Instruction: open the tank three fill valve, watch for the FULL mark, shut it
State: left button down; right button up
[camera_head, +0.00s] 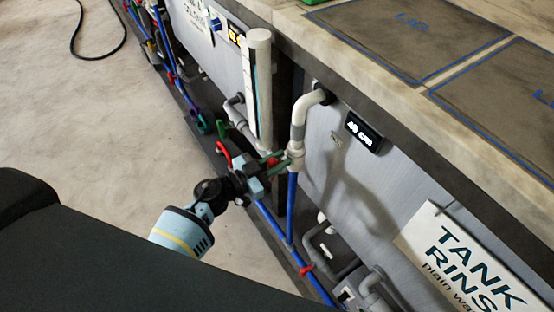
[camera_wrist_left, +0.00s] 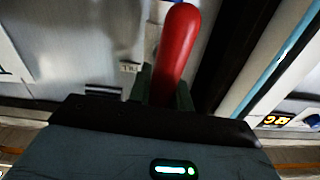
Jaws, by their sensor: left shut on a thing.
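In the head view only a small bit of red shows at the fingers. A blue pipe (camera_head: 291,205) runs down below the valve. A pale upright tube (camera_head: 259,90) with a narrow strip beside it stands on the tank front to the left. No FULL mark is readable. My right gripper is not in view.
A white sign (camera_head: 465,262) reads "TANK", "RINS" and "plain wa". A small dark display (camera_head: 364,131) is on the tank front. Closed lids (camera_head: 410,38) lie on the bench top. Other pipes and coloured handles line the tank base. Open floor (camera_head: 100,120) lies to the left.

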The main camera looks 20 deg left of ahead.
pick_arm(q)
jog(key=shift+s+d+m, duration=0.15)
jog(key=shift+s+m, duration=0.05)
jog(key=shift+m, duration=1)
jog(key=m, duration=0.4)
jog(key=d+f+m, duration=0.1)
jog(key=m, duration=0.1)
jog(key=shift+s+b, duration=0.35)
jog(key=m, duration=0.2)
jog(key=m+b, duration=0.1)
jog(key=m, duration=0.1)
jog(key=shift+s+d+f, duration=0.15)
jog(key=shift+f, duration=0.25)
jog(key=m, duration=0.1)
jog(key=m+b, duration=0.1)
jog(key=m, duration=0.1)
jog(key=shift+f, duration=0.3)
jog(key=shift+f+m+b, duration=0.1)
jog(key=shift+m+b, duration=0.45)
jog(key=shift+m, duration=0.15)
jog(key=c, duration=1.3)
grip_release()
